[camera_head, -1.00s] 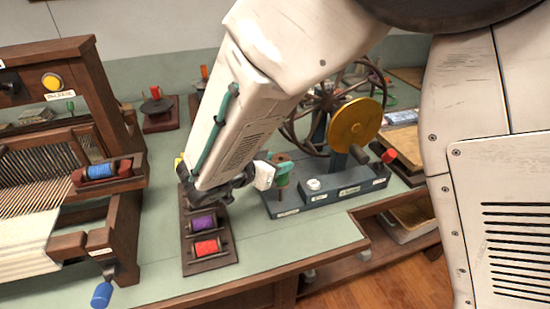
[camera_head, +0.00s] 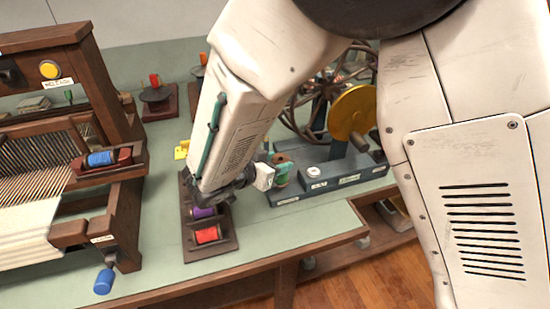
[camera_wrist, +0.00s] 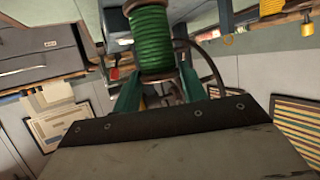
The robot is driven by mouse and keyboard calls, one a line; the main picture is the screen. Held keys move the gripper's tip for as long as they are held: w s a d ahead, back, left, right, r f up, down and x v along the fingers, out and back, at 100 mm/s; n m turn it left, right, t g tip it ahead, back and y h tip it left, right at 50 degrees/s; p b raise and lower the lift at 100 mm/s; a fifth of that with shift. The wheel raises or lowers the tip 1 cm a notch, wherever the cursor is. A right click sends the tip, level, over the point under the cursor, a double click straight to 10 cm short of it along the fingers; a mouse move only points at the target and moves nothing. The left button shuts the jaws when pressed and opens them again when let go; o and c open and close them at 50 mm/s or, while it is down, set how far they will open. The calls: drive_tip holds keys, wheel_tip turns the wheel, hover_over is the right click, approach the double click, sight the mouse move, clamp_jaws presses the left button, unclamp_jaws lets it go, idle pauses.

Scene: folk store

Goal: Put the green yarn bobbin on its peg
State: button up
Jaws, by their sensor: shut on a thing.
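The green yarn bobbin (camera_wrist: 152,40) stands upright between the teal fingers of my gripper (camera_wrist: 158,88) in the wrist view. In the head view my gripper (camera_head: 278,174) is shut on the green bobbin (camera_head: 281,165), in front of the spinning wheel's base and right of the bobbin rack. My arm hides the rack's far part. I cannot make out an empty peg for the green bobbin.
The spinning wheel's base (camera_head: 320,188) stands close behind my gripper, with its yellow disc (camera_head: 352,112). A loom (camera_head: 118,130) with a blue bobbin (camera_head: 101,158) is at left. The green tabletop (camera_head: 285,228) is clear in front, up to its wooden edge.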

drive_tip(key=shift+f, duration=1.1)
drive_tip(key=o, duration=1)
drive_tip(key=shift+o, duration=0.2)
drive_tip(key=v, duration=0.8)
